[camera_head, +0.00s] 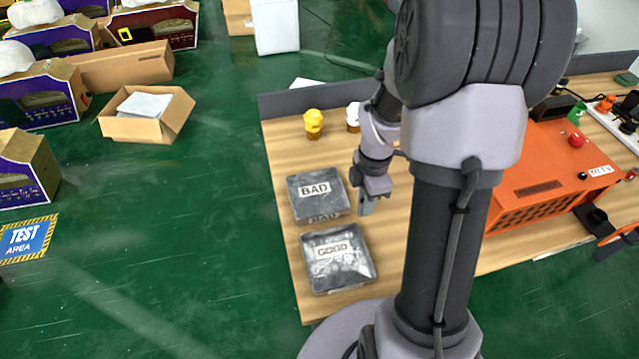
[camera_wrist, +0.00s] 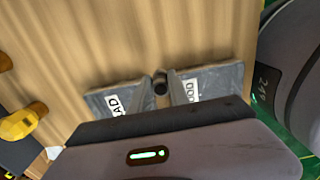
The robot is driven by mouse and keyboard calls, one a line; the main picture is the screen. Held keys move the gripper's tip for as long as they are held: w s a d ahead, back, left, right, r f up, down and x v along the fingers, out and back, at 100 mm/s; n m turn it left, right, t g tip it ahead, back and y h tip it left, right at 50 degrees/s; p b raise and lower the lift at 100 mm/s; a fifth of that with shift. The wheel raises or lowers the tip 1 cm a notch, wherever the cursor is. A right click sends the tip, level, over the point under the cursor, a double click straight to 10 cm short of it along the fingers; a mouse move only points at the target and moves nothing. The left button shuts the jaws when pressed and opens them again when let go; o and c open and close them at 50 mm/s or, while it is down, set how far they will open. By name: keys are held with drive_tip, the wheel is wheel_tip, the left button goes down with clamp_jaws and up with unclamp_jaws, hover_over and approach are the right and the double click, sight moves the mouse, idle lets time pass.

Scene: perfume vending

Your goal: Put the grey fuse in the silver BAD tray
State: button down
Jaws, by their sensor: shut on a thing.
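The silver BAD tray (camera_head: 303,207) lies on the wooden table near its left edge, and it also shows left of my fingers in the wrist view (camera_wrist: 95,98). My gripper (camera_head: 367,207) hangs just right of the BAD tray, pointing down, outside its rim. In the wrist view my gripper (camera_wrist: 160,90) is shut on a dark grey round-ended piece, the fuse (camera_wrist: 160,86), held between the fingertips. The fuse cannot be made out in the head view. How high it is above the table is hard to tell.
The GOOD tray (camera_head: 322,280) lies in front of the BAD tray. A yellow figure (camera_head: 313,122) and a white one (camera_head: 353,115) stand at the back of the table. An orange machine (camera_head: 545,175) stands at the right. Bare wood lies beside the trays.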

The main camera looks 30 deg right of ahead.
drive_tip(key=w+a+b, duration=0.1)
drive_tip(key=w+a, duration=0.1)
drive_tip(key=w, duration=0.2)
drive_tip(key=w+a+f, duration=0.1)
drive_tip(key=w+a, duration=0.1)
drive_tip(key=w, duration=0.2)
drive_tip(key=w+a+b, duration=0.1)
drive_tip(key=w+a, duration=0.1)
drive_tip(key=w, duration=0.2)
drive_tip(key=shift+a+f+b, duration=0.3)
drive_tip(key=shift+a+b, duration=0.05)
wheel_tip(320, 180, down, 4)
drive_tip(key=shift+r+b, duration=0.15)
drive_tip(key=shift+b, duration=0.95)
drive_tip(key=shift+r, duration=0.2)
drive_tip(key=c, duration=1.3)
unclamp_jaws()
drive_tip(key=shift+f, duration=0.2)
drive_tip(key=shift+o, duration=0.3)
drive_tip(key=shift+r, duration=0.15)
